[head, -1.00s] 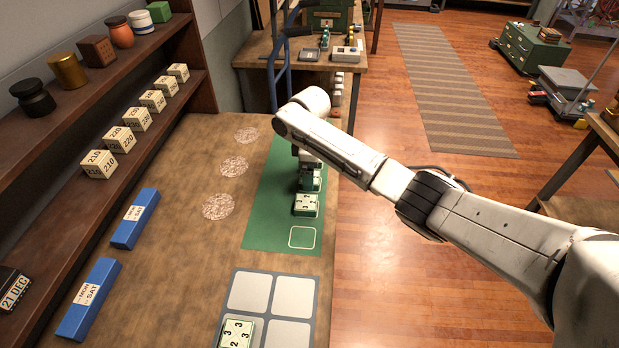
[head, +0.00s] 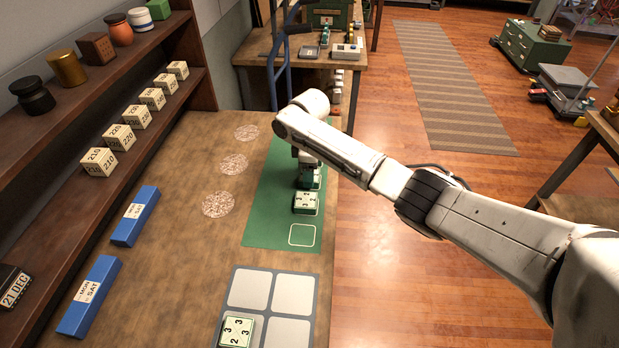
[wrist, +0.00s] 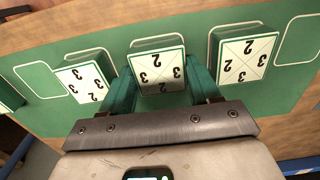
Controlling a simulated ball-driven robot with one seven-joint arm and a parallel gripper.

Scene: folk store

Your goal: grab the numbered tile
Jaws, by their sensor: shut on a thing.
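My gripper (wrist: 162,90) has its two teal fingers on either side of the middle numbered tile (wrist: 158,66) in the wrist view and is shut on it. The tile is pale with a green edge and dark 2s and 3s. It appears at its outline on the green mat (head: 262,215); I cannot tell whether it touches the mat. A similar tile (wrist: 246,58) is to its right and another (wrist: 84,82) to its left in the wrist view. In the head view, my arm partly hides the gripper (head: 311,180); one tile (head: 306,203) stands nearer the camera.
A grey four-square tray (head: 272,268) at the table's near end holds one numbered tile (head: 236,332). An empty outlined square (head: 302,235) is on the mat. Blue boxes (head: 134,217) lie at left, below a shelf (head: 168,110) with several numbered blocks.

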